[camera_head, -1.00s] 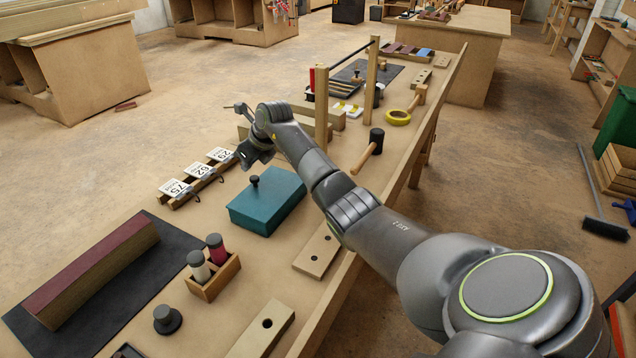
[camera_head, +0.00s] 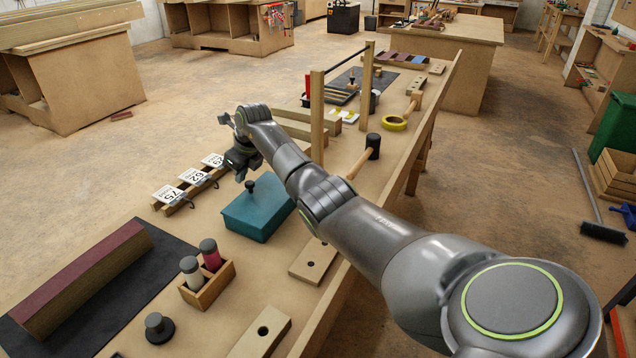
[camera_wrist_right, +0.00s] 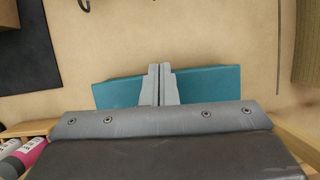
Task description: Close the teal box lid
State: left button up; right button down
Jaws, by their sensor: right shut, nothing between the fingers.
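The teal box (camera_head: 262,222) stands on the workbench in the head view. Its teal lid (camera_head: 268,201) lies flat on top, with no gap that I can make out, and carries a black knob (camera_head: 250,186). My right gripper (camera_head: 239,177) is above the far left side of the box, close to the knob; I cannot tell whether it touches. In the right wrist view its fingers (camera_wrist_right: 160,72) are together and empty, with teal box surface (camera_wrist_right: 207,86) on both sides of them. The knob does not show there. My left gripper is not in view.
Numbered tags on a wooden rack (camera_head: 187,190) lie left of the box. A wooden holder with two bottles (camera_head: 208,284) stands in front. A mallet (camera_head: 373,147) and a wooden post frame (camera_head: 317,118) are behind and right. My right arm passes over the bench's right edge.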

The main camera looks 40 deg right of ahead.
jog(key=b+v, duration=0.1)
jog(key=v, duration=1.6)
jog(key=shift+s+r, duration=0.15)
jog(key=shift+d, duration=0.1)
